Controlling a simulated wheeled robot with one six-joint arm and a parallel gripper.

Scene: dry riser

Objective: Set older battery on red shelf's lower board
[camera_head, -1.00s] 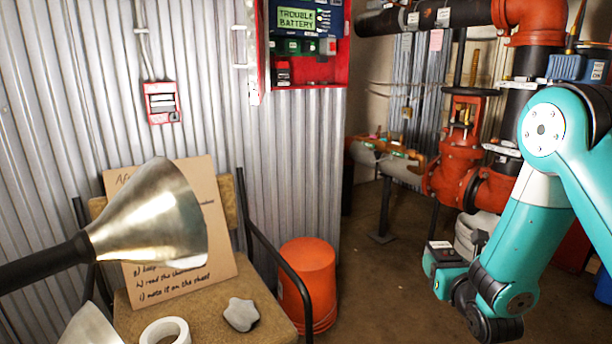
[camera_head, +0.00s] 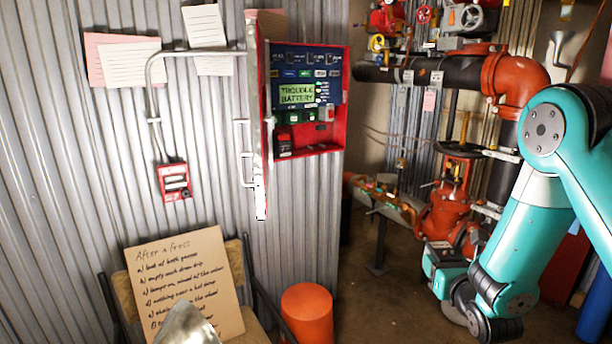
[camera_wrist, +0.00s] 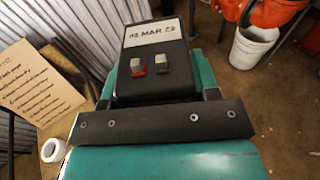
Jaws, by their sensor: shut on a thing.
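My gripper (camera_head: 445,262) is shut on a black battery (camera_wrist: 155,60) at the right of the head view, held out in the air. In the wrist view the battery has a white date label reading about "MAR 22", a red terminal and a grey terminal. Another small dark battery (camera_head: 283,146) stands at the lower left inside the open red wall cabinet (camera_head: 325,142), below a panel reading "TROUBLE BATTERY". I cannot make out a red shelf with a lower board; a red surface (camera_head: 566,262) shows partly behind my arm.
Red valves and black pipes (camera_head: 425,72) fill the back right. A white bucket (camera_wrist: 255,45) shows in the wrist view. Open floor lies in the middle.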

